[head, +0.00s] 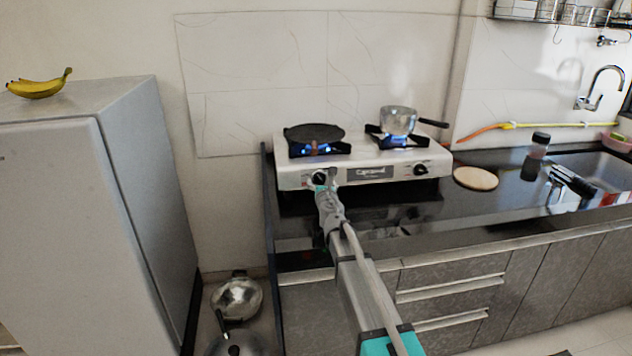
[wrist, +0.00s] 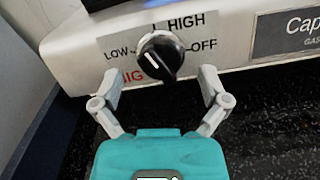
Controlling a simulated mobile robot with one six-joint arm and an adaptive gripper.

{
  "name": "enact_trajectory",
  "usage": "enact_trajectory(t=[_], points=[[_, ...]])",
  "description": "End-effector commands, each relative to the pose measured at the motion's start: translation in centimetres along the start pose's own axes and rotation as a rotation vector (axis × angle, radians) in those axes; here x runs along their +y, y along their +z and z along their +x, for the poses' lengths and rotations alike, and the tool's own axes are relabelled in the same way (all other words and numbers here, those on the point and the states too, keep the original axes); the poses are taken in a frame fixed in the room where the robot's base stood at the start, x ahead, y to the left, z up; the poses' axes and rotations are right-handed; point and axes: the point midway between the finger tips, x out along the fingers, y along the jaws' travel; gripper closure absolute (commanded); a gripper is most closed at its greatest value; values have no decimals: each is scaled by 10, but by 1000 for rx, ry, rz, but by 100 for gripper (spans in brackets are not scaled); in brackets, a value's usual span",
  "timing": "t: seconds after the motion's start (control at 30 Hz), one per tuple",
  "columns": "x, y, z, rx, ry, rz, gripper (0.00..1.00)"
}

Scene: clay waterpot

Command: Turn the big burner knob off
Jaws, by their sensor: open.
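The stove (head: 300,180) stands on the black counter with two burners. The white mark does not line up with OFF at the right. In the head view the knob (head: 319,178) is partly behind my gripper. My gripper (wrist: 161,75) is open, one finger on each side of the knob, apart from it. A blue flame (head: 314,149) burns under the left burner's black pan (head: 313,132).
A steel pot (head: 398,119) sits on the right burner, which also shows blue flame. A second knob (head: 421,169) is at the stove's right front. A round wooden board (head: 475,178) lies right of the stove. A grey fridge (head: 80,200) stands at left.

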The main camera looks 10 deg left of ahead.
Motion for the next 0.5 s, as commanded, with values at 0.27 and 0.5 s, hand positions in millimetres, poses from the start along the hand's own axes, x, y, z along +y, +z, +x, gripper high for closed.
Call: enact_trajectory(t=[0.27, 0.5], points=[[1, 0, 15, 0, 1, 0, 5], [1, 0, 14, 0, 1, 0, 5]])
